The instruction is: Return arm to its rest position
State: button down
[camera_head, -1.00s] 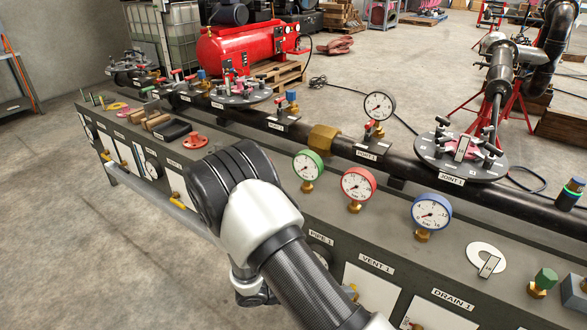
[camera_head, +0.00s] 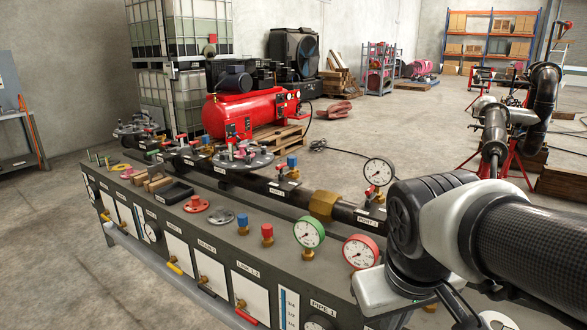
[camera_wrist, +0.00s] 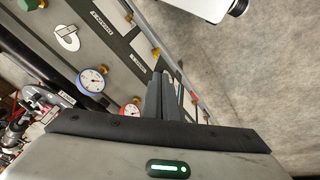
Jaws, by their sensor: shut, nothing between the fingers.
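My arm fills the right side of the head view, with a black joint and a grey-white housing raised in front of the bench. My gripper (camera_wrist: 160,98) shows in the wrist view. Its two dark fingers are together with nothing between them. They point over the bench panel, near a blue-rimmed gauge (camera_wrist: 92,80) and a red-rimmed gauge (camera_wrist: 131,107); I cannot tell the gap to the panel. The gripper cannot be made out in the head view. My arm hides the right end of the bench there.
A long grey bench (camera_head: 285,262) carries a black pipe with a brass nut (camera_head: 323,205), a flange (camera_head: 243,158), a green-rimmed gauge (camera_head: 309,233) and several valves. A red compressor (camera_head: 243,112) stands behind. The concrete floor (camera_head: 60,255) at left is clear.

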notch_tip(320, 180, up, 27)
jog(key=s+m+t+y+p, duration=0.1)
jog(key=s+m+t+p, duration=0.1)
jog(key=p, duration=2.1)
jog(key=shift+s+a+f, duration=0.15)
jog(key=shift+a, duration=0.2)
